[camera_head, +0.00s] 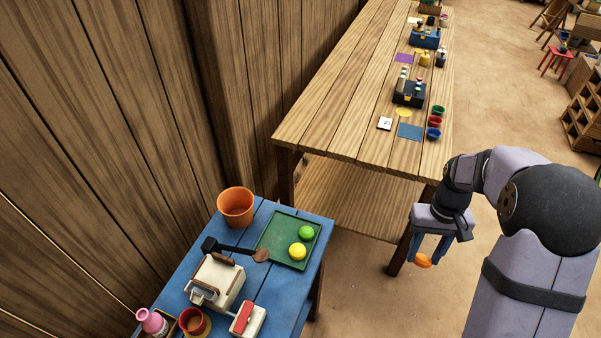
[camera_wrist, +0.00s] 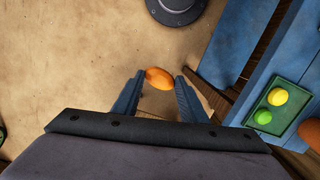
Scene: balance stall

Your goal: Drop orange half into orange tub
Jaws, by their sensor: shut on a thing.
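My gripper (camera_head: 427,255) is at the right, beyond the blue table's right edge, over the sandy floor. Its blue fingers are closed on the orange half (camera_head: 424,261), which sits between the fingertips. The orange half also shows in the wrist view (camera_wrist: 159,78) between the two fingers. The orange tub (camera_head: 236,207) stands upright at the back left corner of the blue table, well to the left of my gripper. Only part of its inside shows. A piece of the tub shows at the right edge of the wrist view (camera_wrist: 311,133).
A long wooden table (camera_head: 340,90) stands behind. A wooden wall borders the left.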

